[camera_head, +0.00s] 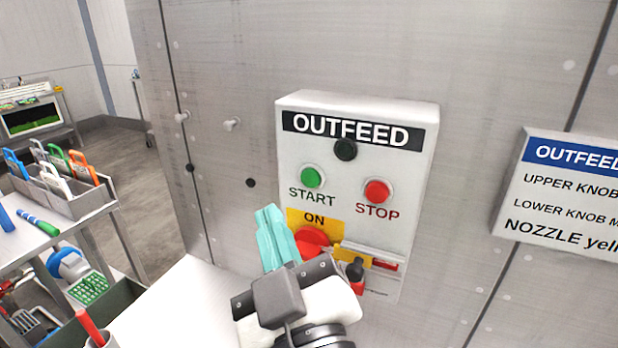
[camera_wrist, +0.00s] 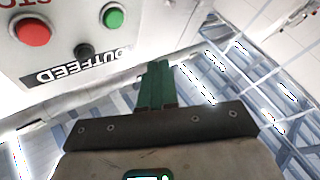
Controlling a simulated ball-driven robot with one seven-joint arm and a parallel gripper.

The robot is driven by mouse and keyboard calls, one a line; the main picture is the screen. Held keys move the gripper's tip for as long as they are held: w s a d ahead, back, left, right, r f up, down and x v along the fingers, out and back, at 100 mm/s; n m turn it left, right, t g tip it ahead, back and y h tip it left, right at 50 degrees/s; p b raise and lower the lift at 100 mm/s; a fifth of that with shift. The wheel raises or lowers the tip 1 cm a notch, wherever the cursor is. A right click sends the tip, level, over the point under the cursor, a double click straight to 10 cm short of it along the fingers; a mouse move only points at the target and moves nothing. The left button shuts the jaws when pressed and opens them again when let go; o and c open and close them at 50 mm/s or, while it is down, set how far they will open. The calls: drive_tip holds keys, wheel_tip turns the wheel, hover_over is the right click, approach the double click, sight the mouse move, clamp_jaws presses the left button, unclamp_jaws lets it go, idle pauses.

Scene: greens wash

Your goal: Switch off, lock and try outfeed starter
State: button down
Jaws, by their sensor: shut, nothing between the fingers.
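The outfeed starter box (camera_head: 358,205) is on the metal wall, with a black OUTFEED label. It has a green START button (camera_head: 312,178), a red STOP button (camera_head: 377,191) and a black round fitting (camera_head: 345,149). Below START are a yellow ON plate (camera_head: 334,227) and a red rotary switch (camera_head: 312,238), partly hidden by my gripper. To its right is a yellow and red part (camera_head: 385,262) with a black knob (camera_head: 355,269). My gripper (camera_head: 269,213) has teal fingers, shut and empty, before the box's lower left. The wrist view shows the box (camera_wrist: 60,60) inverted beside the shut fingers (camera_wrist: 157,72).
A cart at left carries a grey caddy (camera_head: 72,206) with several coloured handled items, a blue-green marker-like item (camera_head: 38,222) and brushes. An OUTFEED sign (camera_head: 565,190) is at right. Floor (camera_head: 150,190) shows between cart and wall.

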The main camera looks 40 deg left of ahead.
drive_tip(key=shift+w+a, duration=0.25)
drive_tip(key=shift+w, duration=0.8)
drive_tip(key=shift+w+a, duration=0.25)
drive_tip(key=shift+w, duration=0.85)
drive_tip(key=shift+w+a, duration=0.25)
drive_tip(key=shift+w, duration=0.8)
drive_tip(key=shift+w, duration=0.1)
drive_tip(key=shift+w+a, duration=0.1)
drive_tip(key=shift+w, duration=0.2)
drive_tip(key=shift+w+a+b, duration=0.1)
drive_tip(key=shift+w+b, duration=0.2)
drive_tip(key=shift+w, duration=0.1)
drive_tip(key=shift+s, duration=0.1)
idle(0.5)
drive_tip(key=shift+s+d, duration=0.2)
drive_tip(key=shift+s, duration=0.55)
drive_tip(key=s, duration=0.2)
drive_tip(key=s+d+p, duration=0.1)
drive_tip(key=s, duration=0.1)
drive_tip(key=shift+s+d, duration=0.1)
drive_tip(key=shift+s, duration=0.3)
